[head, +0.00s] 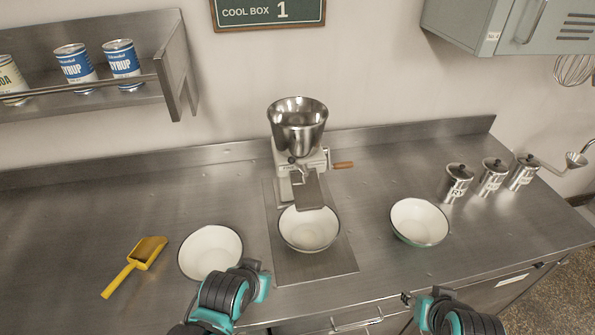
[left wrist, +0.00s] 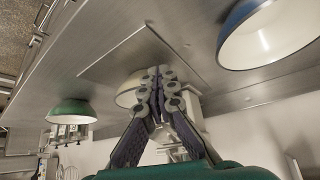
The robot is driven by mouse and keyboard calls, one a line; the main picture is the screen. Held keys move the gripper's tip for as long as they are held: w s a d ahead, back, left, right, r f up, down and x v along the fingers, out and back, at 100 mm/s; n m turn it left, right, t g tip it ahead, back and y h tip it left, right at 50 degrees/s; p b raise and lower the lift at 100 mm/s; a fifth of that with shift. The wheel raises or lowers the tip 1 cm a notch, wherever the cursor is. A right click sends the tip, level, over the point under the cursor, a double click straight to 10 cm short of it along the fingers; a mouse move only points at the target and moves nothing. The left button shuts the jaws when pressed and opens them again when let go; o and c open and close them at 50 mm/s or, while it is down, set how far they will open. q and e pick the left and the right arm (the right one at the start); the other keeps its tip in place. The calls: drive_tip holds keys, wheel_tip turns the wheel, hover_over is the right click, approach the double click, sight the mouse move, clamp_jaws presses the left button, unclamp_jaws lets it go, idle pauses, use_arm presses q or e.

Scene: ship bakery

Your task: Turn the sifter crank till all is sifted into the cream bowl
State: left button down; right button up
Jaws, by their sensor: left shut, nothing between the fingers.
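The sifter (head: 298,130) has a steel hopper and a chute, and stands at the back of the counter. Its crank has a wooden handle (head: 343,165) that points right. The cream bowl (head: 309,228) sits under the chute on a flat plate. Whether flour is in the hopper or bowl, I cannot tell. My left gripper (head: 254,274) is shut and empty, beside the left bowl and in front of the cream bowl, away from the crank. Its closed fingers (left wrist: 157,85) partly cover the cream bowl (left wrist: 128,92) in the left wrist view. My right gripper (head: 422,300) is at the counter's front edge, its fingers unclear.
A white-lined bowl (head: 211,252), blue outside in the left wrist view (left wrist: 235,25), stands left; a green bowl (head: 420,222) stands right. A yellow scoop (head: 135,265) lies far left. Several lidded steel canisters (head: 456,182) stand at the back right. Counter between sifter and green bowl is clear.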

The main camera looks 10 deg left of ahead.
use_arm(q)
drive_tip(key=c, duration=2.3)
unclamp_jaws()
drive_tip(key=o, duration=1.2)
drive_tip(key=shift+r, duration=0.1)
drive_tip(key=p+v, duration=0.7)
drive_tip(key=p, duration=0.4)
drive_tip(key=shift+s+r, duration=0.15)
drive_tip(key=shift+s, duration=0.25)
drive_tip(key=b+x, duration=0.7)
drive_tip(key=b, duration=0.4)
drive_tip(key=shift+w+f, duration=0.25)
drive_tip(key=shift+w, duration=0.1)
